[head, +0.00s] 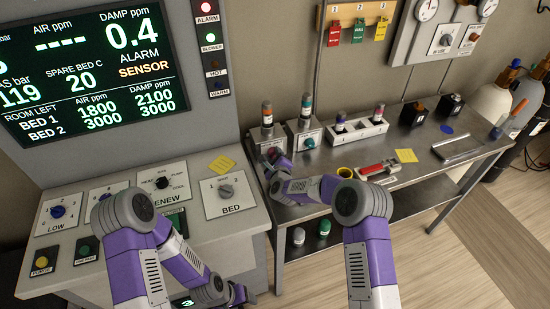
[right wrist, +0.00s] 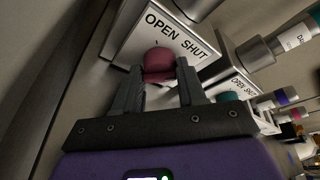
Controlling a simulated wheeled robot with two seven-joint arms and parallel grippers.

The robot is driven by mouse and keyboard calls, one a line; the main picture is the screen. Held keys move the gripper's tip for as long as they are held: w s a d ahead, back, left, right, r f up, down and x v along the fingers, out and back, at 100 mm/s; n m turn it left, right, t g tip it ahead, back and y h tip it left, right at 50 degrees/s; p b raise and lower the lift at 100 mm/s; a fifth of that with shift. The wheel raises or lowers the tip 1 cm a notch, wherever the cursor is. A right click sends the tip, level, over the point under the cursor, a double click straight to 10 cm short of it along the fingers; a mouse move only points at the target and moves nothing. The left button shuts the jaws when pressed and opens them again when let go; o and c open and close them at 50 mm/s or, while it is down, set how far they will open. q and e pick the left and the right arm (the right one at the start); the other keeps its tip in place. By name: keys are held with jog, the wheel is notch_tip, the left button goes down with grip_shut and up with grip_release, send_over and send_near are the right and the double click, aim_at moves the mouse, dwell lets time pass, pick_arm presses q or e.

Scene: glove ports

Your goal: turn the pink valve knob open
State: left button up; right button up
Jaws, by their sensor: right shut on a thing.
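The pink valve knob (right wrist: 158,62) sits on a white plate marked OPEN and SHUT in the right wrist view. My right gripper (right wrist: 158,80) has one finger on each side of the knob and is shut on it. In the head view, the right gripper (head: 271,158) is at the leftmost valve block on the steel bench, and it largely covers the knob. The knob's pointer direction cannot be made out. My left gripper (head: 238,295) is low in the head view by the console's front edge; its fingers are too unclear to judge.
A second valve block with a teal knob (head: 310,143) stands just right of the pink one. The console (head: 95,255) with knobs is on the left.

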jog(key=n+b, duration=0.1)
jog(key=b, duration=0.1)
jog(key=n+b, duration=0.1)
jog(key=b, duration=0.1)
jog(key=n+t+h+b, duration=0.1)
jog(key=b, duration=0.1)
jog(key=shift+a+f+n, duration=0.1)
jog(key=shift+f+n, duration=0.15)
jog(key=shift+n, duration=0.05)
jog(key=shift+r+n+t+h+b, duration=0.15)
jog(key=shift+n+t+h+b, duration=0.2)
jog(key=shift+n+b, duration=0.7)
jog(key=o, duration=1)
